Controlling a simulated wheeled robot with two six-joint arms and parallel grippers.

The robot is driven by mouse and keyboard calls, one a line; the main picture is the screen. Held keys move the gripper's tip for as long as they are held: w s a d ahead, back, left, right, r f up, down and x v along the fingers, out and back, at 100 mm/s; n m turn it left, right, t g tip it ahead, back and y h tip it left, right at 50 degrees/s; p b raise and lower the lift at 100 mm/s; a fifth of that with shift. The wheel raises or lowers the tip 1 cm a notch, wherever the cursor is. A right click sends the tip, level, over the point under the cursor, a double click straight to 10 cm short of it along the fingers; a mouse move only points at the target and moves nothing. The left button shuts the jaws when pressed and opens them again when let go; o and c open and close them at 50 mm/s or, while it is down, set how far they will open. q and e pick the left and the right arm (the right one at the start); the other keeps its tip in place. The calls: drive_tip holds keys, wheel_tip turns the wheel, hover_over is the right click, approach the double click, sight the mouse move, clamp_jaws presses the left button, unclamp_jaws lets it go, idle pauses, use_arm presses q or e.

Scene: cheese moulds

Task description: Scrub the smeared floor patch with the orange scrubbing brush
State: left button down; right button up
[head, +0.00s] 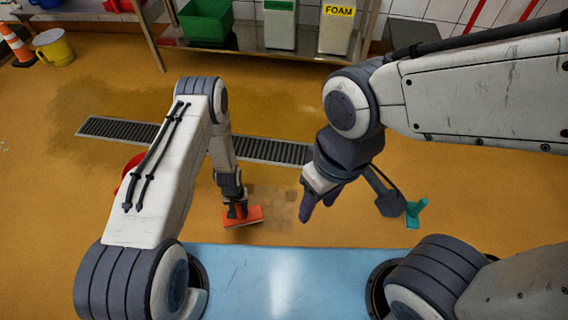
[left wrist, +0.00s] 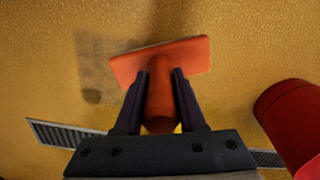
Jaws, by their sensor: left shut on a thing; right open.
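The orange scrubbing brush (head: 252,216) is in my left gripper (head: 237,208), low over the floor in the head view. In the left wrist view the two fingers close on the handle of the brush (left wrist: 160,95), with its flat head beyond them. I cannot tell whether the head touches the floor. The smeared floor patch (head: 278,203) is a brownish stain just right of the brush; it also shows in the left wrist view (left wrist: 98,68), partly behind the brush head. My right gripper (head: 308,205) hangs to the right of the patch, empty.
A grated drain (head: 270,150) crosses the floor behind the patch. A red object (head: 130,170) stands left, partly behind my left arm; a teal tool (head: 415,213) is at right. A shelf (head: 290,57) with a green crate (head: 207,22) and containers is at the back.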

use_arm(q)
drive_tip(key=shift+r+p, duration=0.8)
drive_tip(key=shift+r, duration=0.6)
